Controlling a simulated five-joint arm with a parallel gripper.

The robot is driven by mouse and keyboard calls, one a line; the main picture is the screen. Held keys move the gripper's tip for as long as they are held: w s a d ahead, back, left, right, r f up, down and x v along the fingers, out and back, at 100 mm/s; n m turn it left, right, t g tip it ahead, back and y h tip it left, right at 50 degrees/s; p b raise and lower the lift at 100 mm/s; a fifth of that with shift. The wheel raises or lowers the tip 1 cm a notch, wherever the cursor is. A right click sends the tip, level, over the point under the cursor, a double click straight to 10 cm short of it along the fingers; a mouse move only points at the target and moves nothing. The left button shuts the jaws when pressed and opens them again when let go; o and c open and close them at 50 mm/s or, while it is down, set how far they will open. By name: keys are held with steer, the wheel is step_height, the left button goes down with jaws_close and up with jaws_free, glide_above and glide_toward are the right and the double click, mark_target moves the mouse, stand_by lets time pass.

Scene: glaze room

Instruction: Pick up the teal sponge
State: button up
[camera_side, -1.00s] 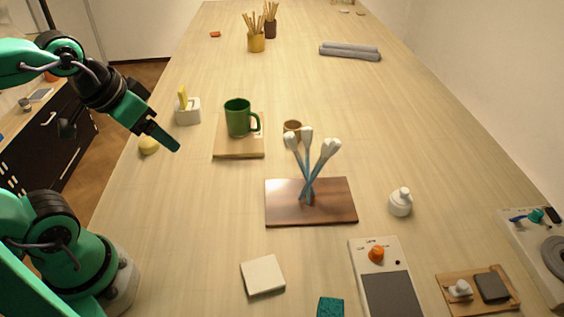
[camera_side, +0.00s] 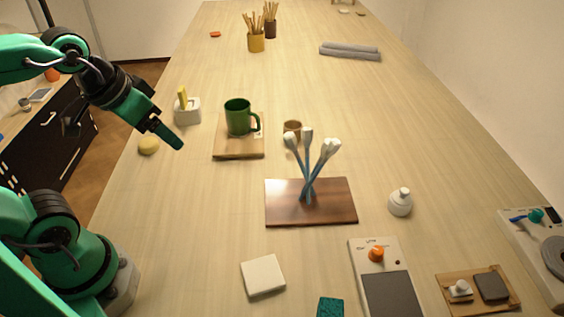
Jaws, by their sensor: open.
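The teal sponge (camera_side: 330,307) is a small dark teal block lying on the table at the bottom edge of the view, partly cut off by the frame. It sits left of the grey scale and right of a white tile. My gripper (camera_side: 160,137) is at the upper left, above the table's left edge near the yellow sponge. It is open and empty, far from the teal sponge.
A white tile (camera_side: 263,276), a scale (camera_side: 391,292) with an orange knob and a dark board (camera_side: 336,214) under white-tipped tools lie near the sponge. A green mug (camera_side: 238,117) stands on a wooden board (camera_side: 226,152).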

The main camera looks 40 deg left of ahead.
steer(key=w+d+n+g+h, duration=0.1)
steer(key=w+d+n+g, duration=0.1)
steer(key=w+d, duration=0.5)
steer(key=n+g+y, duration=0.1)
steer(key=n+g, duration=0.2)
steer(key=n, duration=0.1)
glide_above(331, 314)
steer(key=f, duration=1.6)
steer(key=shift+w+a, duration=0.15)
steer(key=shift+w, duration=0.05)
steer(key=shift+s+d+f, duration=0.15)
steer(key=shift+d, duration=0.05)
steer(key=shift+f, duration=3.95)
steer(key=c, duration=1.1)
